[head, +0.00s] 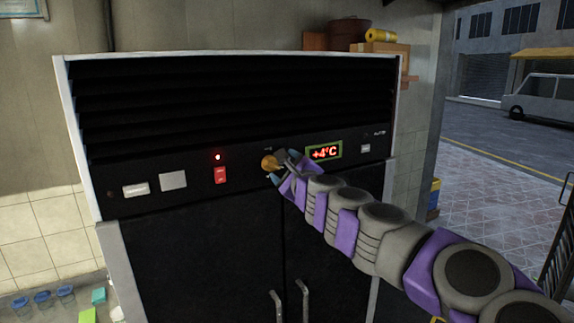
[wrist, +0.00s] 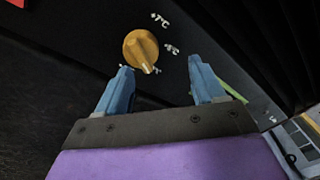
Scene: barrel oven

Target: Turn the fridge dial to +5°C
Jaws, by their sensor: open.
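The fridge (head: 190,110) is a tall black unit with a light frame and a slatted top. Its orange-yellow dial (head: 269,163) is on the front panel. In the wrist view the dial (wrist: 141,49) is knob-shaped, with its narrow end toward the lower right. White temperature marks surround it, one reading +7°C; others are small or partly hidden. The green-framed display (head: 324,152) reads +4°C in red. My gripper (head: 283,162) is at the dial from the right. In the wrist view its blue fingers (wrist: 160,78) are apart, with the dial just beyond the tips, nearer the left finger.
A red switch (head: 220,175) with a red light above it is left of the dial. Door handles (head: 302,298) are below. A wooden box (head: 385,48) and pot (head: 350,31) stand on top at the back. The street with a van (head: 540,98) lies to the right.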

